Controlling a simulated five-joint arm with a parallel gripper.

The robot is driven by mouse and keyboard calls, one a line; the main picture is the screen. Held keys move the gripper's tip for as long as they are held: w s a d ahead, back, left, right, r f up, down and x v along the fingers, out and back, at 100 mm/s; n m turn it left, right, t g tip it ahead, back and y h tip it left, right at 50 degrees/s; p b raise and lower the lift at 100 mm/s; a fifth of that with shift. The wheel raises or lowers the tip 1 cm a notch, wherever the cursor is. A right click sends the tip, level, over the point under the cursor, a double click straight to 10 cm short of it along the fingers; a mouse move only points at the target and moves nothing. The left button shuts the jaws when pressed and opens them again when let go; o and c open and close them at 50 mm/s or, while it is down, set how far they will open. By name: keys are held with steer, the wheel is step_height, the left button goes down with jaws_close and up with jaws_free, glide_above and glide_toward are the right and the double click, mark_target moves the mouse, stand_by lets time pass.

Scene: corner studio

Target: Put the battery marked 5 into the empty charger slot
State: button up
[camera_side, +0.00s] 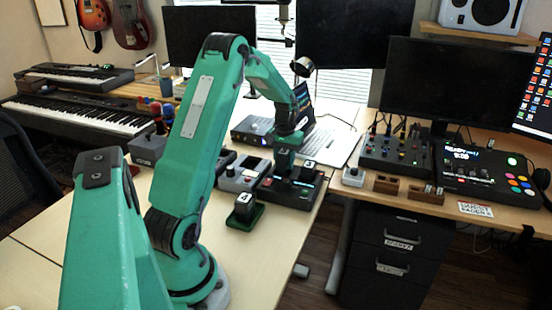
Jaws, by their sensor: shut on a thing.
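The black charger (291,200) lies near the table's right edge, with small green and red lights on its front. A dark battery with a pale top mark (308,172) stands upright in its right part. My gripper (285,167) is over the charger's left part, left of that battery. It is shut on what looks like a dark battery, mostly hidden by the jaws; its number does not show. I cannot tell whether it is in a slot or just above it. Another dark battery (243,205) with a white mark stands in a green holder (246,220) at front left.
Grey boxes with knobs (238,178) stand left of the charger. A laptop (318,140) and a dark blue-lit box (252,130) are behind. The table's right edge is close to the charger. A mixer (395,155) stands on the desk beyond. The front of the table is clear.

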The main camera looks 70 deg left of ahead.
mark_target(284, 152)
steer(key=shift+f, duration=0.9)
stand_by(0.4)
steer(key=o, duration=0.9)
steer(key=shift+f, duration=0.1)
steer(key=shift+r, duration=5.7)
